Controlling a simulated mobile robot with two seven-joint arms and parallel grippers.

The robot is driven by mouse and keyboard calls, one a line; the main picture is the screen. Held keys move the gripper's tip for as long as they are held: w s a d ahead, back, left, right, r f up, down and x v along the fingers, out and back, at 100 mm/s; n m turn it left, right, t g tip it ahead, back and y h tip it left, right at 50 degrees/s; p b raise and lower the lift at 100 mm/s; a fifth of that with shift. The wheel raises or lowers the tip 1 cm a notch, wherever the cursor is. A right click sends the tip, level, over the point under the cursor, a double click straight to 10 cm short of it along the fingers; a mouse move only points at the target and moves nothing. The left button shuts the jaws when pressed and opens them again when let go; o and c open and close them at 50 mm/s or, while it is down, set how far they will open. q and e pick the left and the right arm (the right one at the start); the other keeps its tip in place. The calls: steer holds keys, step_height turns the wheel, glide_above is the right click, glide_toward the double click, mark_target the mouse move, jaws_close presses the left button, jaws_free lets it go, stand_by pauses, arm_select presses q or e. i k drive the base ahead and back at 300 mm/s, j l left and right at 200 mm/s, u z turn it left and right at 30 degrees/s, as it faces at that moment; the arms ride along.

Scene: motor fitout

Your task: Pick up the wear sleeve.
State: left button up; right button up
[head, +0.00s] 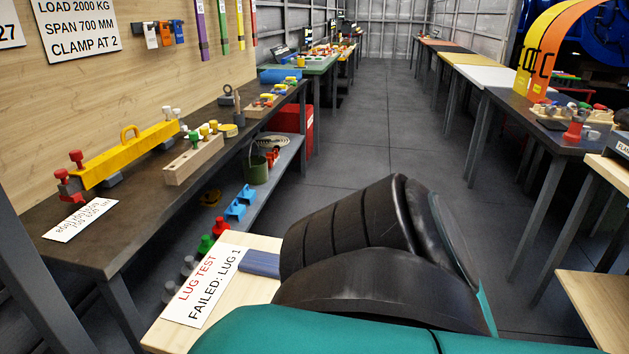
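I cannot tell for sure which thing is the wear sleeve. A blue ribbed piece (261,263) lies on a pale wooden table (165,340) at the lower middle, beside a card (205,287) reading "LUG TEST FAILED: LUG 1". Its right end is hidden behind a large black and teal arm part that seems to be mine. Neither of my gripper's fingertips shows in the head view, so I cannot see what either holds.
A dark bench (110,228) on the left carries a yellow lifting beam (125,158) and a wooden peg block (193,160). Colored straps (220,25) hang on the wall. Red and green shackles (220,226) stand on its lower shelf. The aisle floor (385,130) is clear.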

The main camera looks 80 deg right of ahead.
mark_target(256, 261)
steer(key=z, duration=1.5)
steer(key=i+z, duration=0.15)
steer(key=z, duration=0.6)
